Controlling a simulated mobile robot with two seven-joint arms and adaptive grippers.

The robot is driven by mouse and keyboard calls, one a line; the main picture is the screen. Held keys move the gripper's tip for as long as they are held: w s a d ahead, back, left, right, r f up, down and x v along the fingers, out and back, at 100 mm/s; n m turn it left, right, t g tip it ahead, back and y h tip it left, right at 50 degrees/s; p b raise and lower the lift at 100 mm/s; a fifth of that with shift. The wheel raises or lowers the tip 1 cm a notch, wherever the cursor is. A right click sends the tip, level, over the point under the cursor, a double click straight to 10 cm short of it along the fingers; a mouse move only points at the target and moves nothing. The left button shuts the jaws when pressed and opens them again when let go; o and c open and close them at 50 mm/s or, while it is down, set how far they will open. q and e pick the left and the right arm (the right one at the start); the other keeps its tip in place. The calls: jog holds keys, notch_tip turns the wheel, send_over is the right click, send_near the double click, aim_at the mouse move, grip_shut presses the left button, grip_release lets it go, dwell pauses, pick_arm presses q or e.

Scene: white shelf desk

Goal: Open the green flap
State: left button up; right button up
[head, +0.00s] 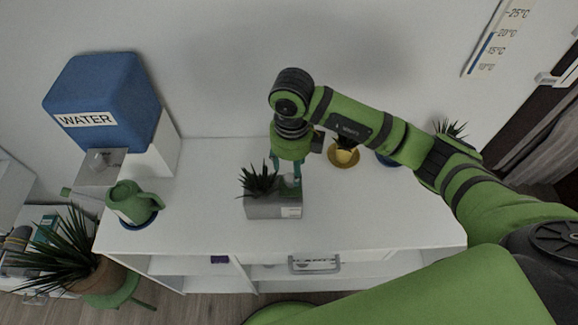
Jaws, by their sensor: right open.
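A grey planter box (272,210) with a spiky plant (257,181) stands on the white desk top near its middle. A small greenish patch (288,194) shows on top of the box, right of the plant; I cannot tell for sure whether it is the green flap. My right gripper (286,178) points down just above and behind the box's right part. Its two teal fingers are apart with nothing visible between them. The plant and the fingers partly hide the top of the box. My left gripper is not in view.
A green watering can (132,203) and a blue water tank (103,92) stand at the left. A yellow pot (344,155) is to the right, below my right arm. The desk top (380,220) is clear right of the planter box.

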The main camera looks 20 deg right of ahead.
aim_at(291, 178)
jog(key=f, duration=0.3)
jog(key=f+p, duration=0.1)
jog(key=f, duration=0.1)
jog(key=shift+w, duration=0.25)
jog(key=shift+s+r, duration=0.1)
jog(key=shift+s, duration=0.05)
jog(key=shift+c, duration=0.8)
grip_shut()
